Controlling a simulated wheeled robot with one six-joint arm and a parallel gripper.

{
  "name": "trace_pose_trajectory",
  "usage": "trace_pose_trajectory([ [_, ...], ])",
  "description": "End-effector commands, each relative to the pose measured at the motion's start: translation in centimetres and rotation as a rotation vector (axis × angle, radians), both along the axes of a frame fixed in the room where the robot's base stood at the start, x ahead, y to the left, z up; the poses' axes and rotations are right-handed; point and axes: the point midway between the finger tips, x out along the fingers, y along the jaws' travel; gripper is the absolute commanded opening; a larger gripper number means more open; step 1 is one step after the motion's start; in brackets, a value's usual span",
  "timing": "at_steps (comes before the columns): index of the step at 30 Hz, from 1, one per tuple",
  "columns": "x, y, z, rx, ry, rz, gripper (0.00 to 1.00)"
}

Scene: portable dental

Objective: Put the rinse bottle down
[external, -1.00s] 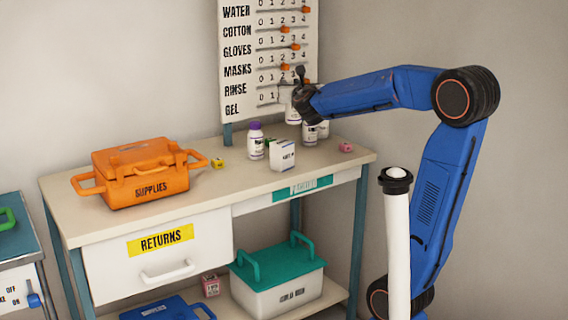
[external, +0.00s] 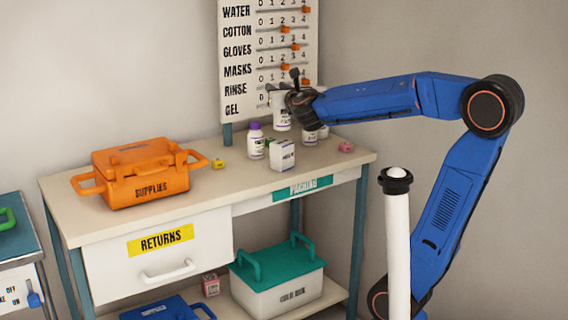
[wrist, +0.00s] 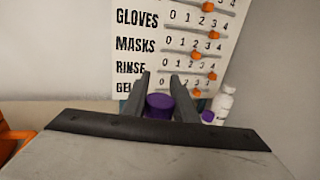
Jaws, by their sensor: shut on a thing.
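The rinse bottle (external: 282,122), white with a dark-printed label, is in my gripper (external: 291,103) above the back of the bench, in front of the chart board. In the external view my gripper hides part of it, and I cannot tell whether its base touches the bench. In the wrist view a purple cap (wrist: 160,105) sits between the two fingers of my gripper (wrist: 160,88), which are shut on the bottle. The bottle's body is hidden below the cap there.
A purple-capped bottle (external: 255,141), a white box (external: 282,155) and another bottle (external: 309,135) stand close by. A yellow cube (external: 217,163) and pink cube (external: 346,147) lie on the bench (external: 232,187). The orange supplies case (external: 142,182) fills the left; the front middle is clear.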

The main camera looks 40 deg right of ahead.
Motion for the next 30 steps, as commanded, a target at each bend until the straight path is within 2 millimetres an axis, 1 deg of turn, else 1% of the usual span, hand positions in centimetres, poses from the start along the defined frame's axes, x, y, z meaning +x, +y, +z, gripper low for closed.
trace_pose_trajectory([
  [10, 0.0, 0.0, -3.7, -0.001, 0.001, 0.001, 0.0],
  [23, 0.0, 0.0, -4.1, 0.001, -0.001, 0.0, 0.0],
  [24, 0.0, 0.0, -4.2, 0.001, -0.001, 0.0, 0.3],
  [26, 0.0, 0.0, -4.2, 0.001, -0.001, 0.0, 0.44],
  [30, 0.0, 0.0, -4.2, 0.001, -0.001, 0.0, 0.44],
])
